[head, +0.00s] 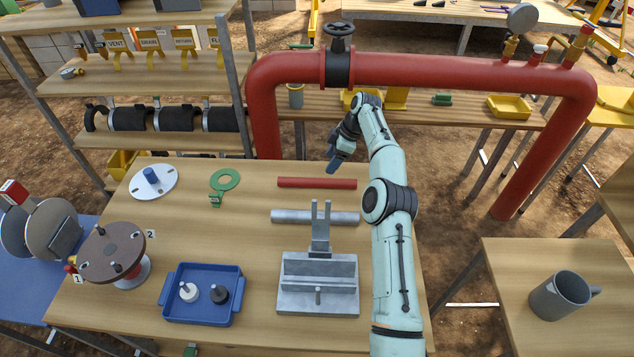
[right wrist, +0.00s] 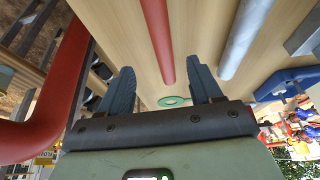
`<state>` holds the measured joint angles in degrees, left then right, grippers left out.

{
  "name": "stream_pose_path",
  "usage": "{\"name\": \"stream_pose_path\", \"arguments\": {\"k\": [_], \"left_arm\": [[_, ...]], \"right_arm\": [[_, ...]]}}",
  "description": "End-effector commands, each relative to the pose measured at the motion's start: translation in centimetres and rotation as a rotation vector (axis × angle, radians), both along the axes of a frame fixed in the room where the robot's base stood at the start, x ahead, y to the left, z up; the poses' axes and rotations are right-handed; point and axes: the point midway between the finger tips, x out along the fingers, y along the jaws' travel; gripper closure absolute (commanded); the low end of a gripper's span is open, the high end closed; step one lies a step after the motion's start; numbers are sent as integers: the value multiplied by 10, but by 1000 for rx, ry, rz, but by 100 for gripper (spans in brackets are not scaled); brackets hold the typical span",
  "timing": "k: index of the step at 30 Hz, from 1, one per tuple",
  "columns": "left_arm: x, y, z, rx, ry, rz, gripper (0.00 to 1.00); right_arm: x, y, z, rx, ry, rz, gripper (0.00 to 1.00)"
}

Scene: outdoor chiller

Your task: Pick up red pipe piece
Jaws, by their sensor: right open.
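The red pipe piece (head: 316,183) lies flat on the wooden table, left to right, behind a grey metal pipe. My right gripper (head: 334,163) is at the table's far edge, just behind and above the right part of the red pipe piece. In the right wrist view the red pipe piece (right wrist: 158,40) runs away beyond the two blue-grey fingers (right wrist: 160,90), which stand wide apart with nothing between them. The gripper is apart from the pipe. My left gripper is not in view.
The grey pipe (head: 300,216) lies parallel in front, beside a metal fixture (head: 318,284). A blue tray (head: 202,293) and green ring (head: 225,180) are to the left. A large red pipe frame (head: 430,72) with a black valve stands behind the table. Bare tabletop lies around the pipe's left end.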

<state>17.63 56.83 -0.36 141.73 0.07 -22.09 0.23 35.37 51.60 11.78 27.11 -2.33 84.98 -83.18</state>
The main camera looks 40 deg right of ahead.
Motion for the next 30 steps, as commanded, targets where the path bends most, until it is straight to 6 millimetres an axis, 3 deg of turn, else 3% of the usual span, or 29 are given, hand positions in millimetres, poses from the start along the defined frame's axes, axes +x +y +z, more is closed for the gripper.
{"name": "stream_pose_path", "arguments": {"k": [4, 14, 21, 30], "left_arm": [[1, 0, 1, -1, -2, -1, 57], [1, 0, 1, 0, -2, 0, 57], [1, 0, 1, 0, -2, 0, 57], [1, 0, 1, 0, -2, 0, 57]], "right_arm": [[7, 10, -29, 4, 4, 2, 36], [14, 20, -55, 2, 3, 2, 36], [20, 32, -87, 2, 2, 0, 36], [22, 34, -93, 1, 1, 0, 36]]}}
